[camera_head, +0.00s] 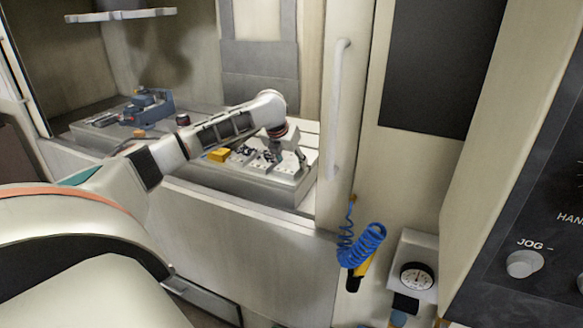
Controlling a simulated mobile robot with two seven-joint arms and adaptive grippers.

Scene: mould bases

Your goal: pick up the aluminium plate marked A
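My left arm reaches from the left into a machine enclosure. My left gripper (287,157) points down at the right part of the machine bed, close over a pale metal block (289,170) with dark holes or fittings. The gripper is small and dark here, and its fingers blend with the parts behind them. I cannot tell whether it is open or touches the block. No letter A is readable, so I cannot tell whether this block is the aluminium plate. My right gripper is not in view.
A yellow block (219,155) lies left of the gripper. A blue-grey vise (152,105) stands farther left on the bed. The enclosure's front wall (250,235) and a door with a pale handle (338,110) border the opening. A coiled blue hose (362,244) hangs outside.

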